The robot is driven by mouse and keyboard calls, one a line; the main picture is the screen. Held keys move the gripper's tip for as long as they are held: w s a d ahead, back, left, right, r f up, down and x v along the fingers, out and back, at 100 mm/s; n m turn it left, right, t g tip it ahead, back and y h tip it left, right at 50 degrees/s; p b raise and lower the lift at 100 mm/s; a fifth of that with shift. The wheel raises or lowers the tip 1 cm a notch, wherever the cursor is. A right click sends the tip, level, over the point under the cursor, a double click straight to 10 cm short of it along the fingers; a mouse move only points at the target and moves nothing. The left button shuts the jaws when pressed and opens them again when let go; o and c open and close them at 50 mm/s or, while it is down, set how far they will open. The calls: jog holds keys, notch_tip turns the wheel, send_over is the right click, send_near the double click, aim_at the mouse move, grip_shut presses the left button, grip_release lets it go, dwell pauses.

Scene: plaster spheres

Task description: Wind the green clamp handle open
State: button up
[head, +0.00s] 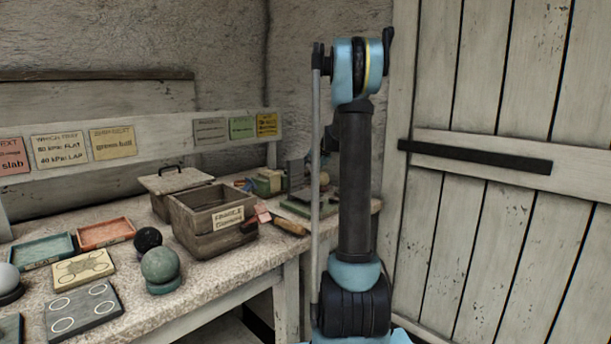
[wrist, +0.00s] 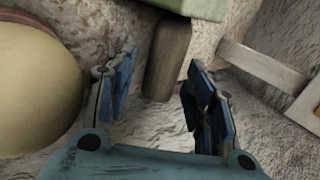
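My gripper (wrist: 160,85) is open in the wrist view, with its two blue fingers spread. A brown, rounded bar (wrist: 168,55) shows between the fingers, and a pale green block (wrist: 208,8) meets its upper end at the top edge. The bar looks like a handle, but I cannot tell whether it is the clamp's. I see no finger clearly closed on it. In the head view, small green and tan pieces (head: 268,182) stand at the bench's far right, partly behind my arm. I cannot make out a green clamp handle there, and my gripper is hidden.
A large beige round object (wrist: 35,80) is close to the left finger. On the bench (head: 215,280) are a wooden box (head: 195,240), a green ball (head: 160,264), a black ball (head: 147,239) and trays. A plank door (head: 480,220) stands right.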

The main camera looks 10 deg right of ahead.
jog(key=v, duration=1.2)
dwell(0.3)
